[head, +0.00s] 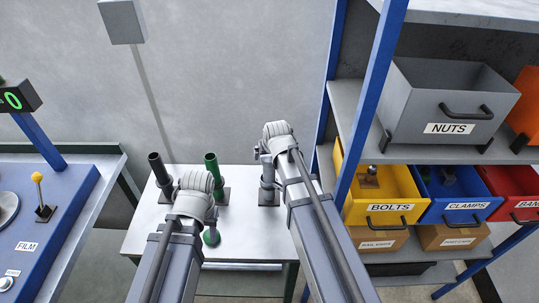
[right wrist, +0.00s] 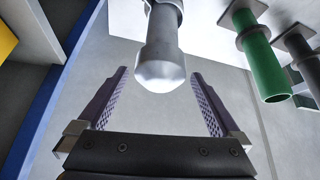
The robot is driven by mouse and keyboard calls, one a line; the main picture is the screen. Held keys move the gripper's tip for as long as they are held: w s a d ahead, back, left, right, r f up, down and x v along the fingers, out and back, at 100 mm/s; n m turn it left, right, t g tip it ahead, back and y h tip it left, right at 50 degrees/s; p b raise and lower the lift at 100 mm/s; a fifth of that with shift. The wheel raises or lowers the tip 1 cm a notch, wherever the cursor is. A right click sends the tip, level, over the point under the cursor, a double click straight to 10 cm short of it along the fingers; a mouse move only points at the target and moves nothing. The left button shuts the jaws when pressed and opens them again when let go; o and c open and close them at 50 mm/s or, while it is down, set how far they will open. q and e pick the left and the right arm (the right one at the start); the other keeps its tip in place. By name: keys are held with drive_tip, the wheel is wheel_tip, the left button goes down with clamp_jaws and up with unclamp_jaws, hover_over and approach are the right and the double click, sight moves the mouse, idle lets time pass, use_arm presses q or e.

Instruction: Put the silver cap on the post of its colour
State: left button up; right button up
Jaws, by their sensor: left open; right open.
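A silver post (head: 267,194) stands on the white table, partly hidden by my right arm. In the right wrist view a silver cap (right wrist: 161,65) with a rounded end appears to sit on the silver post's end. My right gripper (right wrist: 160,88) is open. Its two fingers stand apart on either side of the cap, and I see no contact. In the head view my right gripper (head: 262,152) is beside the silver post's top. My left gripper (head: 205,212) is open over the table's front part, its fingers mostly hidden by its wrist.
A black post (head: 158,170) and a green post (right wrist: 258,60) stand left of the silver one. A green piece (head: 211,237) is beside my left gripper. Shelves with a yellow bin (head: 383,207) and a blue bin (head: 462,210) stand right. A blue console (head: 62,235) is left.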

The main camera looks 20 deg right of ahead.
drive_tip(key=shift+r, duration=0.1)
drive_tip(key=p+v, duration=0.6)
drive_tip(key=v, duration=0.1)
drive_tip(key=shift+s+r+p, duration=0.2)
drive_tip(key=shift+r+p, duration=0.05)
drive_tip(key=shift+p, duration=0.15)
idle(0.4)
drive_tip(key=s+a+f+n+g+b, duration=0.2)
drive_tip(key=s+a+f+g+b, duration=0.1)
drive_tip(key=s, duration=0.6)
drive_tip(key=s+a+f+n+g+b, duration=0.2)
drive_tip(key=s+a+f+b, duration=0.3)
drive_tip(key=s+a, duration=0.5)
wheel_tip(320, 180, down, 3)
drive_tip(key=shift+s+r+n+g+h, duration=0.2)
drive_tip(key=shift+n+g+h, duration=0.2)
drive_tip(key=shift+g, duration=0.3)
